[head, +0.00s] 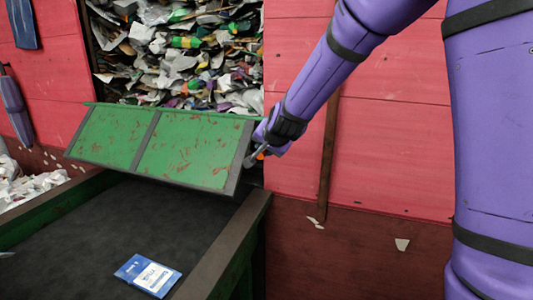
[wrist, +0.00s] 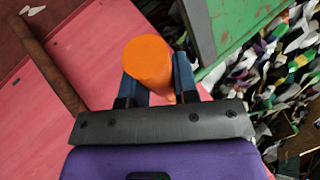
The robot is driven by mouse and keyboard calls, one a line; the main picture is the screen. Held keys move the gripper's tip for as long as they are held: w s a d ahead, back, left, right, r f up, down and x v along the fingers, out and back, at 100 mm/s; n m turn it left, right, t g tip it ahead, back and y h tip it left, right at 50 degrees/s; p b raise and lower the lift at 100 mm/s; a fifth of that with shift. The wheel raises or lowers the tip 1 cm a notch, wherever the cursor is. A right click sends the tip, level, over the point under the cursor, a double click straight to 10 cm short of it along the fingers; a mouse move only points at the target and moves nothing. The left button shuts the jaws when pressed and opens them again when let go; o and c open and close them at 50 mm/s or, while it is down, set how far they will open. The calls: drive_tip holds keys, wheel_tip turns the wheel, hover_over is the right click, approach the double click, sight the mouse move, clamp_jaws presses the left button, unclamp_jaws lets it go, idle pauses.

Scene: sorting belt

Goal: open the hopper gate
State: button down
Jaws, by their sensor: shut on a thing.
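The hopper gate (head: 158,146) is a scuffed green panel with grey metal strips, tilted outward over the near end of the hopper opening. Its green edge also shows at the top of the wrist view (wrist: 220,25). An orange handle (wrist: 148,62) sits between the blue fingers of my gripper (wrist: 160,85), which is shut on it. In the head view my gripper (head: 260,153) is at the gate's right edge, and only a bit of orange shows there. The handle's joint to the gate is hidden.
Mixed waste (head: 190,50) fills the hopper above and behind the gate. A dark belt (head: 90,230) with a blue-and-white packet (head: 147,275) runs below it, edged by a rail (head: 225,240). A red plank wall (head: 390,130) stands to the right, and pale scraps (head: 30,185) lie at left.

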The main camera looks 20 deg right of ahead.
drive_tip(key=shift+a+r+g, duration=0.15)
drive_tip(key=shift+r+g, duration=0.35)
drive_tip(key=shift+r, duration=0.4)
drive_tip(key=shift+r+m+g+y, duration=0.4)
drive_tip(key=shift+r+g+y, duration=0.1)
drive_tip(key=shift+r, duration=0.6)
drive_tip(key=c, duration=0.9)
unclamp_jaws()
drive_tip(key=shift+s, duration=0.1)
drive_tip(key=v, duration=1)
drive_tip(key=shift+s+d+r, duration=0.15)
drive_tip(key=shift+d+r, duration=0.15)
